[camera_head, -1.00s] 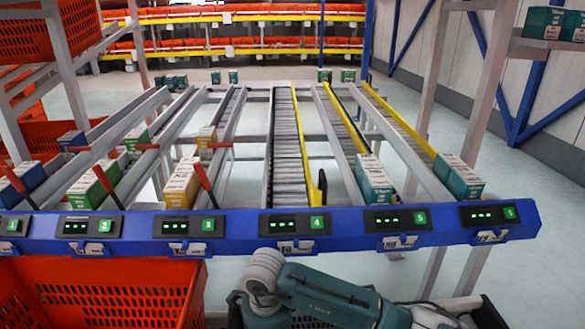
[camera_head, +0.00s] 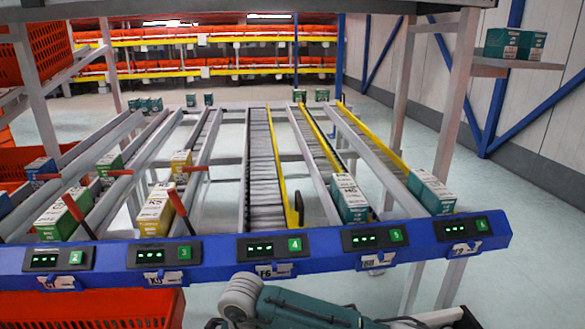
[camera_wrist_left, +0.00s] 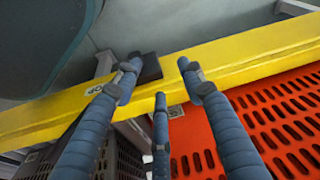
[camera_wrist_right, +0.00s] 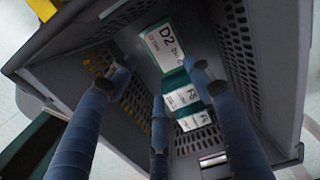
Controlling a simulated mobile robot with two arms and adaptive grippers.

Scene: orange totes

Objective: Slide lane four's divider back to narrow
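Lane four (camera_head: 262,165) is an empty roller lane in the middle of the rack, behind the lit panel marked 4 (camera_head: 276,246). Its yellow divider (camera_head: 279,160) runs along the right side of the rollers, with a black handle (camera_head: 300,205) at the front end. Neither gripper shows in the head view. In the left wrist view my left gripper (camera_wrist_left: 158,75) has its fingers spread, empty, over a yellow beam and an orange tote. In the right wrist view my right gripper (camera_wrist_right: 155,80) has its fingers spread over a grey tote; nothing is seen held.
A blue front rail (camera_head: 215,262) with numbered panels crosses before the lanes. Boxes stand in neighbouring lanes, including a teal one (camera_head: 348,198) behind panel 5. The grey tote (camera_wrist_right: 275,60) holds boxes. An orange tote (camera_head: 95,305) sits lower left.

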